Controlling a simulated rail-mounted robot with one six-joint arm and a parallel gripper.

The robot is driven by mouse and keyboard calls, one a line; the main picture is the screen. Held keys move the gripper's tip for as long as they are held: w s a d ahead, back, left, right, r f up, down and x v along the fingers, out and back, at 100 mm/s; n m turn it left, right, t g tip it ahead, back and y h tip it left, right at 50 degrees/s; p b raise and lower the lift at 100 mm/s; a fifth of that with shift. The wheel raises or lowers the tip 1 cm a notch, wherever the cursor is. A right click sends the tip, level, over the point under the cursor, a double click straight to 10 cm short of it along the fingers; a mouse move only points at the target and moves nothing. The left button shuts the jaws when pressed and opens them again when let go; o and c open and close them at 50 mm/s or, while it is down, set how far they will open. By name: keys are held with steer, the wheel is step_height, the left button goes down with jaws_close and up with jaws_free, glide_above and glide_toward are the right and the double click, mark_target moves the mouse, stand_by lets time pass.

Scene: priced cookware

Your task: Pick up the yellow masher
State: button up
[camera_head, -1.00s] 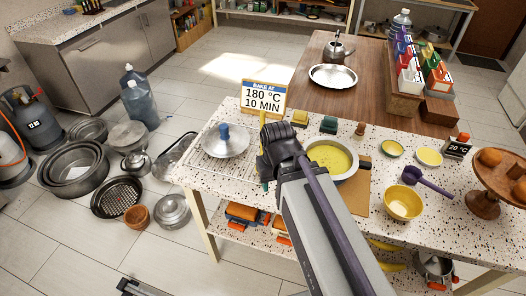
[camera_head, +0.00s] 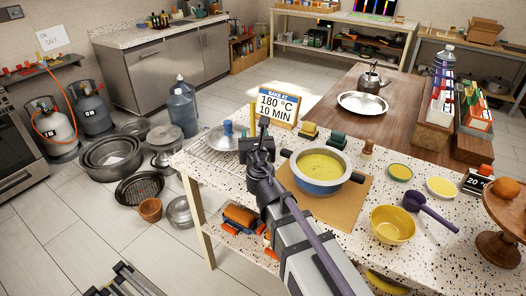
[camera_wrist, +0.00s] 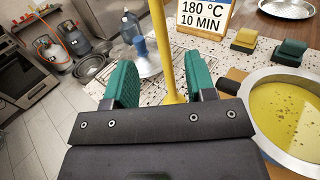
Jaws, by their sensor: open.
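The yellow masher (camera_wrist: 164,45) shows in the wrist view as an upright, slightly tilted yellow handle. Its lower end is hidden behind my gripper body. In the head view only a short yellow piece (camera_head: 252,112) shows above my gripper, left of the sign. My gripper (camera_wrist: 160,78) has its two green-padded fingers spread, with the handle between them in the picture and a gap on each side. The handle looks nearer the right finger. I cannot tell how deep it is between the fingers. The gripper also shows in the head view (camera_head: 254,127), over the speckled counter.
A pot of yellow soup (camera_head: 320,168) stands close right of my gripper on a brown board (camera_head: 345,205). The bake sign (camera_head: 277,106) stands just behind. A lid with a blue knob (camera_head: 227,130) lies on a wire rack to the left. A yellow bowl (camera_head: 392,224) is farther right.

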mark_target(253, 123)
steer(key=w, duration=0.5)
steer(key=shift+w+a, duration=0.2)
steer(key=shift+w, duration=0.15)
steer(key=w, duration=0.3)
steer(key=w+a, duration=0.1)
steer(key=w, duration=0.1)
steer(key=shift+w+f, duration=0.1)
steer(key=shift+f, duration=0.1)
steer(key=shift+d, duration=0.1)
jaws_close()
